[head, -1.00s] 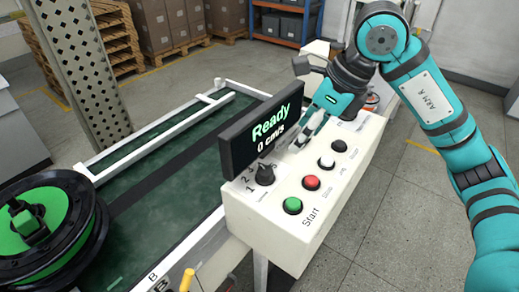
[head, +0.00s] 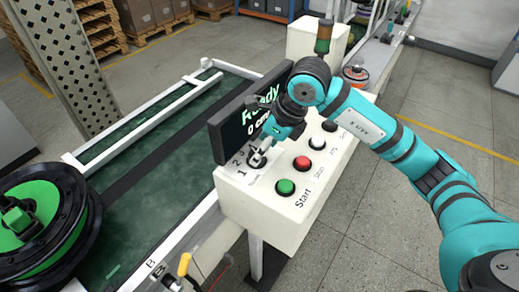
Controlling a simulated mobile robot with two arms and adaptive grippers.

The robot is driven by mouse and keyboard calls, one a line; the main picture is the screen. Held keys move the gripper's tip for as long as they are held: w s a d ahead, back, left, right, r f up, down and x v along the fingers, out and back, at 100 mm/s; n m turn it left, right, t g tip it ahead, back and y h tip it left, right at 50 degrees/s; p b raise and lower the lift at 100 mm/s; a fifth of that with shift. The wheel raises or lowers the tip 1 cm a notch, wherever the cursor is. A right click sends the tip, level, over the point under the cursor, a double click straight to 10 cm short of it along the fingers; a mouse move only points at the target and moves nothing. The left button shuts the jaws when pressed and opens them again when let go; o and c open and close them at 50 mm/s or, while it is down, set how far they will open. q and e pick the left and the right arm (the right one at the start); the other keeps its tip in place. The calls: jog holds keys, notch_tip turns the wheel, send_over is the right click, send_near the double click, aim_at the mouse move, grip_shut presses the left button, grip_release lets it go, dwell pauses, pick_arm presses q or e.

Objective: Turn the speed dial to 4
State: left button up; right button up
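The speed dial (head: 258,161) is a dark knob on the white control box, with the numbers 1, 2 and 3 visible at its left. My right gripper (head: 256,158) reaches down over the dial, with its fingertips at the knob and covering most of it. The dial's pointer and the rest of its scale are hidden. I cannot tell whether the fingers are closed on the knob. My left gripper is not in view. The display (head: 226,138) behind the dial reads "Ready" and a partly hidden speed line.
On the control box (head: 262,205) a green Start button (head: 286,187), a red button (head: 302,163), a white button (head: 316,144) and a black button (head: 329,126) line up right of the dial. A green conveyor (head: 150,190) with a black-and-green wheel (head: 45,225) lies to the left.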

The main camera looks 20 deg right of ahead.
jog(key=shift+w+a+f, duration=0.2)
jog(key=shift+f, duration=0.4)
jog(key=shift+w+a+f, duration=0.1)
jog(key=shift+w+f, duration=0.05)
jog(key=shift+f, duration=0.4)
jog(key=shift+a, duration=0.1)
jog(key=c, duration=1.2)
jog(key=shift+o, duration=0.3)
jog(key=shift+f+m+t+b, duration=0.15)
jog(key=shift+m+t+b, duration=0.15)
jog(key=shift+m+b, duration=0.45)
jog(key=shift+a+m+h, duration=0.1)
jog(key=shift+m+h, duration=0.3)
jog(key=shift+m, duration=0.45)
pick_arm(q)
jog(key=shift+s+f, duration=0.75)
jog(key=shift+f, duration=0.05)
